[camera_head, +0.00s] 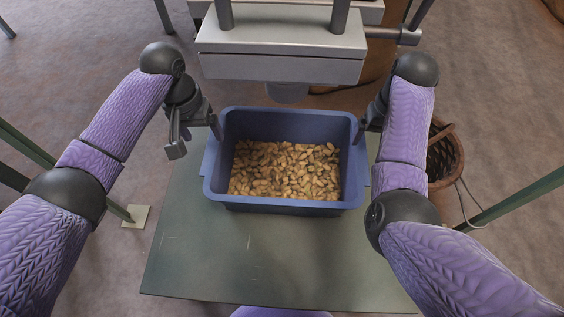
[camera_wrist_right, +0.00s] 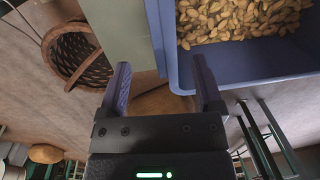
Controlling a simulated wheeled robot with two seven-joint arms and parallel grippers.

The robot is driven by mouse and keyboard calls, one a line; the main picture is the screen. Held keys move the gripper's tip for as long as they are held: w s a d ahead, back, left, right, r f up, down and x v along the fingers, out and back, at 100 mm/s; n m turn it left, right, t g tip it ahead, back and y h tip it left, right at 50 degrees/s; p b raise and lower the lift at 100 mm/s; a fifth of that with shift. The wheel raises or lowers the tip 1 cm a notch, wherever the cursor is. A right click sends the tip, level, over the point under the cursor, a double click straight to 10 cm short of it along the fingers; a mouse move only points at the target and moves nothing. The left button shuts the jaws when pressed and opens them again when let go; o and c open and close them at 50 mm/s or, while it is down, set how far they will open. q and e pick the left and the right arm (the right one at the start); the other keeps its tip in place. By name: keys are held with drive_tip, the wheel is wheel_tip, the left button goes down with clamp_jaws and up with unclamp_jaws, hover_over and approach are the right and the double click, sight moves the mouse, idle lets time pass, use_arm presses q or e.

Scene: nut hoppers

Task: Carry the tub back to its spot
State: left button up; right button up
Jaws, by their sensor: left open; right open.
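My left gripper (camera_head: 196,138) is open at the tub's far left corner, with one finger close against the rim. My right gripper (camera_head: 362,128) is open at the far right corner; its fingers are partly hidden by my wrist. In the right wrist view, the open fingers (camera_wrist_right: 163,84) show a corner of the tub (camera_wrist_right: 255,65) between and behind them. I cannot tell whether either gripper touches the tub.
A grey hopper (camera_head: 285,65) with a short spout (camera_head: 288,92) stands just behind the tub. A wicker basket (camera_head: 445,158) is on the floor to the right and also shows in the right wrist view (camera_wrist_right: 75,55). The front of the table (camera_head: 270,265) is clear.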

sight(211, 152)
use_arm(q)
drive_tip(key=shift+a+r, duration=0.1)
drive_tip(key=shift+r, duration=0.2)
use_arm(e)
drive_tip(key=shift+a+r, duration=0.15)
drive_tip(key=shift+r, duration=0.15)
use_arm(q)
drive_tip(key=shift+s+r, duration=0.1)
drive_tip(key=shift+r, duration=0.15)
use_arm(e)
drive_tip(key=shift+r, duration=0.25)
use_arm(q)
drive_tip(key=f, duration=0.6)
drive_tip(key=d+f, duration=0.1)
drive_tip(key=f, duration=0.3)
use_arm(e)
drive_tip(key=f, duration=0.6)
drive_tip(key=a+f, duration=0.1)
drive_tip(key=f, duration=0.3)
drive_tip(key=shift+s, duration=0.1)
use_arm(q)
clamp_jaws()
use_arm(e)
clamp_jaws()
use_arm(q)
drive_tip(key=shift+a, duration=0.1)
